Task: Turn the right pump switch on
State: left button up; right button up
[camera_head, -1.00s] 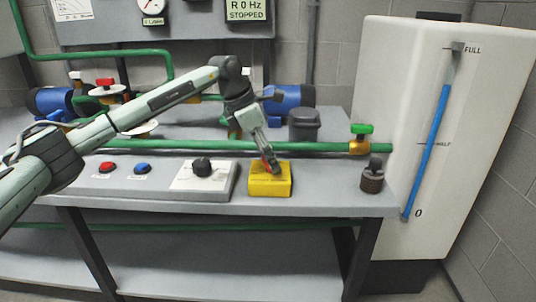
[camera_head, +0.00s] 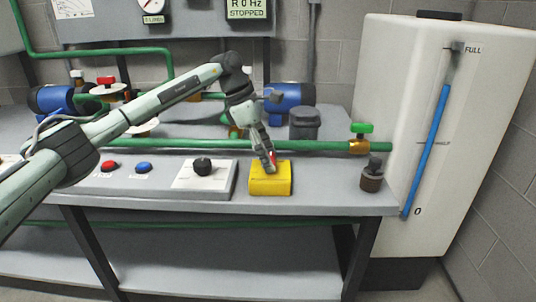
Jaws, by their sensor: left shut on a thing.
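The yellow switch box (camera_head: 268,181) stands at the right end of the control panel on the bench, with a small red part at its top. My left gripper (camera_head: 270,163) reaches down to the top of this box and is shut on the red switch part (camera_head: 273,156). The fingers hide most of that part, so I cannot tell which way it is turned. My right gripper is not in view.
A red button (camera_head: 109,166), a blue button (camera_head: 143,168) and a black knob (camera_head: 202,166) sit left of the box. A green pipe (camera_head: 310,146) with a green-handled valve (camera_head: 361,130) runs behind. A white tank (camera_head: 400,100) stands at right.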

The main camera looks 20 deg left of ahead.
pick_arm(q)
jog(key=o, duration=1.2)
jog(key=shift+c, duration=0.2)
jog(key=shift+r, duration=0.1)
jog(key=v, duration=1.1)
jog(key=shift+a+r, duration=0.3)
jog(key=shift+r, duration=0.05)
